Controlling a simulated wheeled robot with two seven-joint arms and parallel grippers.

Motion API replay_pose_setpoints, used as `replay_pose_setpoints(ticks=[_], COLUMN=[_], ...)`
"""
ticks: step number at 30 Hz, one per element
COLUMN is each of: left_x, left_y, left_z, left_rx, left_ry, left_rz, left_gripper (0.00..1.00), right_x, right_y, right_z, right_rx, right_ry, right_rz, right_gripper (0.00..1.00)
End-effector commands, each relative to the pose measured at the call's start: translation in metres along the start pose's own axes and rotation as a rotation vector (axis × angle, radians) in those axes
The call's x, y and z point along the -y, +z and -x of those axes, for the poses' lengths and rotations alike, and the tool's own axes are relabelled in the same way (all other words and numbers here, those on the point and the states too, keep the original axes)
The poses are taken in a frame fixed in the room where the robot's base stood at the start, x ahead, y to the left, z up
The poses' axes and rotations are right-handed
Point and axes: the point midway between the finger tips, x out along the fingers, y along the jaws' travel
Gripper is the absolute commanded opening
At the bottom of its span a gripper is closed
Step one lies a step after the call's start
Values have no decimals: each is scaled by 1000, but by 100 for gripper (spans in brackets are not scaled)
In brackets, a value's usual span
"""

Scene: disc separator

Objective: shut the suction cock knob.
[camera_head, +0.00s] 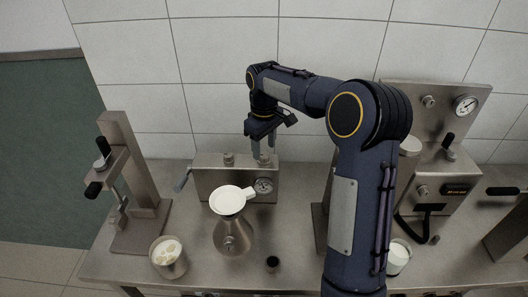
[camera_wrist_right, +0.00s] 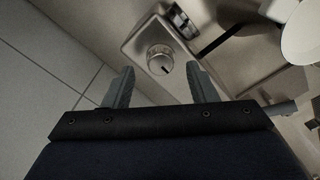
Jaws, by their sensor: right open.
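My left gripper is out of view.
A white funnel (camera_head: 228,200) on a metal flask stands in front of the box. A metal stand (camera_head: 150,185) and a cup of white discs (camera_head: 168,258) are to the left. A gauge panel (camera_head: 440,105) stands to the right, behind my right arm. Bare steel counter (camera_head: 200,277) shows in front.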

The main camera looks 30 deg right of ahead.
Motion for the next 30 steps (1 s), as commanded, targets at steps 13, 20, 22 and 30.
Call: replay_pose_setpoints(ticks=[13, 20, 22, 30], left_x=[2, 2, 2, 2], left_y=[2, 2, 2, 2], left_z=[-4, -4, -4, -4], left_rx=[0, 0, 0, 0], left_ry=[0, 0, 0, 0], left_rz=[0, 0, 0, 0], left_gripper=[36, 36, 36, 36], right_x=[0, 0, 0, 5], right_y=[-1, -1, -1, 9], right_z=[51, 51, 51, 57], right_rx=[-2, -2, -1, -23], right_ry=[1, 0, 0, -6], right_rz=[2, 2, 2, -13], right_gripper=[52, 52, 52, 52])
